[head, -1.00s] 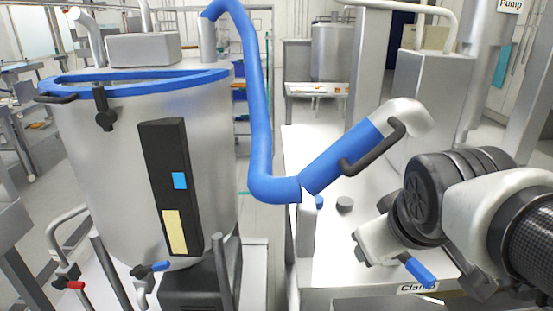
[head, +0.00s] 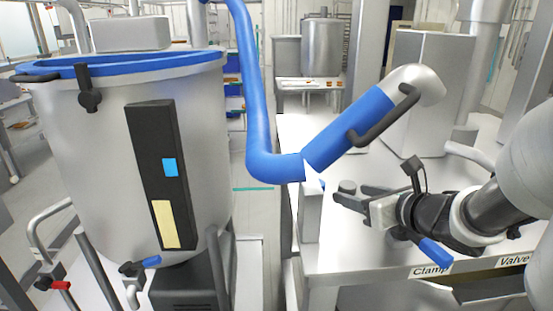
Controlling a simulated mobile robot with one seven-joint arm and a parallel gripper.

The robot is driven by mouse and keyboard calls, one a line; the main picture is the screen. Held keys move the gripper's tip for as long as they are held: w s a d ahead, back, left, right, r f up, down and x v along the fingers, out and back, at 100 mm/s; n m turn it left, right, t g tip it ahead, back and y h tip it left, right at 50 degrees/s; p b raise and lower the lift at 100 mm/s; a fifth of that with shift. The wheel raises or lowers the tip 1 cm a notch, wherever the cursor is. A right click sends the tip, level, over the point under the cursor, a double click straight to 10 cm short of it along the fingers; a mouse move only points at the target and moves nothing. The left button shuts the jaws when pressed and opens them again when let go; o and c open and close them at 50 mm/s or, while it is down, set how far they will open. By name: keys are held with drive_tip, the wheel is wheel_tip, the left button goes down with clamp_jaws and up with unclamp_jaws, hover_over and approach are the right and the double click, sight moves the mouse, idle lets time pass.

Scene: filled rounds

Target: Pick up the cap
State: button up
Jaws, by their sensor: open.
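A blue pipe (head: 262,120) with a black handle (head: 385,118) bends close left of and above the cap. A blue lever (head: 435,252) lies below my wrist, near the "Clamp" label (head: 430,271). A large steel tank (head: 90,160) stands left. The worktop (head: 345,250) is clear in front.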

drive_tip(key=x, duration=1.1)
drive_tip(key=shift+p+x, duration=0.6)
drive_tip(key=shift+x, duration=2.1)
drive_tip(key=shift+a+r, duration=0.15)
drive_tip(key=shift+c, duration=0.3)
drive_tip(key=c, duration=0.7)
